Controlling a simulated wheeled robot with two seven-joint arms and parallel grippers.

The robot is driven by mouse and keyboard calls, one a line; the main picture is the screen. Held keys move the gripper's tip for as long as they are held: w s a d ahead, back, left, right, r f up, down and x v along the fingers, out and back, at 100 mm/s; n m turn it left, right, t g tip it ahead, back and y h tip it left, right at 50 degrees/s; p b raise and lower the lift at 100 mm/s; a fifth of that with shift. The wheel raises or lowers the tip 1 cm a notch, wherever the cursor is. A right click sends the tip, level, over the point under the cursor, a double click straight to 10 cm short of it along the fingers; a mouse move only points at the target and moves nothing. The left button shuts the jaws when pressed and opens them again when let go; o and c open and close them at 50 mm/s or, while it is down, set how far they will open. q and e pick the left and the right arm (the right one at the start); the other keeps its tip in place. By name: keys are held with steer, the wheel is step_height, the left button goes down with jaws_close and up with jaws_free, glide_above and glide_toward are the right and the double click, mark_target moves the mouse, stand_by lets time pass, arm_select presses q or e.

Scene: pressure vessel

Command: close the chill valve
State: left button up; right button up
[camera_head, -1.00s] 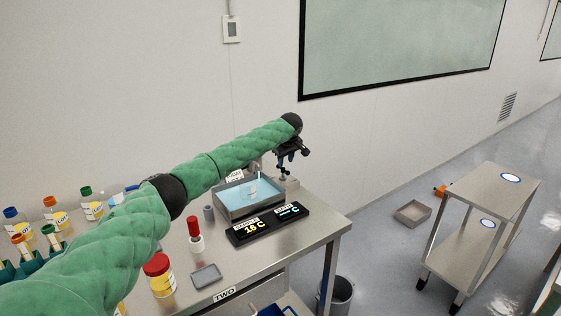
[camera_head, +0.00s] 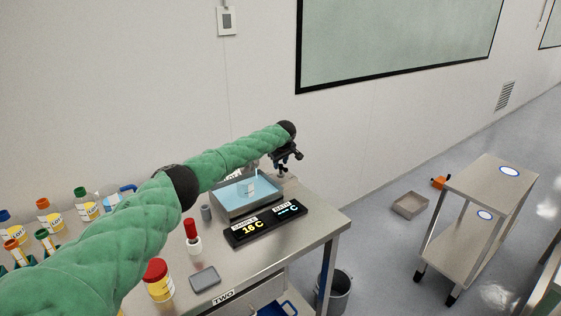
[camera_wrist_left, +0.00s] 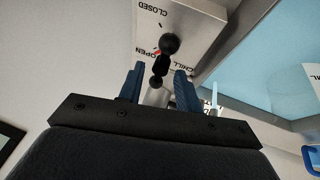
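The chill valve's black handle (camera_wrist_left: 169,44), with two rounded knobs, shows in the left wrist view. It stands in front of a pale plate (camera_wrist_left: 196,28) marked CLOSED, OPEN and CHILL, with a small red mark near OPEN. My left gripper (camera_wrist_left: 158,80) is open. Its two blue fingers stand apart on either side of the handle's lower part; I cannot tell whether they touch it. In the head view my left gripper (camera_head: 284,165) is at the back right of the bench, beside the blue bath tray (camera_head: 250,211). It largely hides the valve there. My right gripper is out of view.
A display (camera_head: 264,223) reading 16 C sits before the bath on the steel bench (camera_head: 262,262).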

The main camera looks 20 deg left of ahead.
arm_select(q)
steer(key=shift+w+f, duration=0.1)
steer(key=shift+f, duration=0.1)
jaws_close()
